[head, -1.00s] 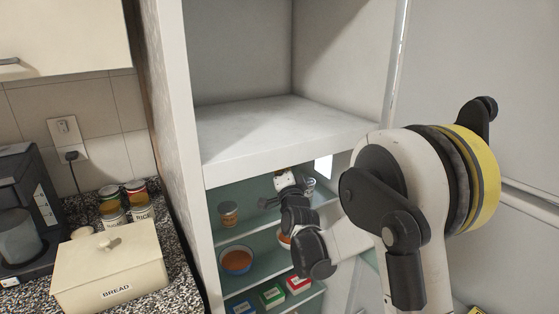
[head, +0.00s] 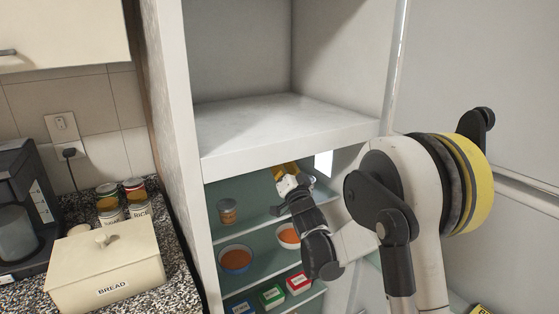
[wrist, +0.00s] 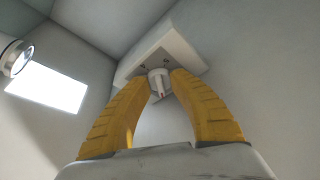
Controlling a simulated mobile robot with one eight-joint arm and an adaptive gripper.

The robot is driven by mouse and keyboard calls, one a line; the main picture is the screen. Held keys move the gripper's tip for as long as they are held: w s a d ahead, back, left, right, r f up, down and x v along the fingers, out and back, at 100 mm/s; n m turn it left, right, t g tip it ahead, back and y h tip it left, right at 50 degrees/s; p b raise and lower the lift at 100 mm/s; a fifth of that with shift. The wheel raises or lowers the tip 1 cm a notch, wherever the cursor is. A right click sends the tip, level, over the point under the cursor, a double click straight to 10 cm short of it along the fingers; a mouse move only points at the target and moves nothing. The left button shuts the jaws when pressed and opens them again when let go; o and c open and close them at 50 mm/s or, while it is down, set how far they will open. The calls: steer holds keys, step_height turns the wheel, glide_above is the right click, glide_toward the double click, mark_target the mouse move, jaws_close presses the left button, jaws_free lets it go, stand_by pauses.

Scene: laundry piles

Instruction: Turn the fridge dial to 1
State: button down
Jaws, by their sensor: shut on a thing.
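The fridge dial (wrist: 158,87) is a small white knob with a thin reddish mark, under a white box-shaped housing (wrist: 165,48) in the wrist view. My gripper (wrist: 160,77) has its two yellow fingers closed on either side of the dial, tips at the knob. In the head view my gripper (head: 285,171) reaches into the top of the open fridge compartment, just below its upper edge. The dial is hidden there, and its numbers cannot be read in either view.
Several small boxes (head: 271,295) sit lower. A bright panel (wrist: 45,87) and a white round object (wrist: 14,56) are left of the gripper.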

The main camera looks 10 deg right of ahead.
steer(key=n+y, duration=0.2)
steer(key=n, duration=0.2)
steer(key=n+y, duration=0.3)
steer(key=n, duration=0.2)
steer(key=shift+w+d+b, duration=0.1)
steer(key=shift+d+b, duration=0.05)
steer(key=shift+b, duration=0.25)
steer(key=shift+n, duration=0.4)
steer(key=c, duration=1.3)
jaws_free()
steer(key=v, duration=1.2)
steer(key=shift+d+r, duration=0.15)
steer(key=shift+r, duration=0.05)
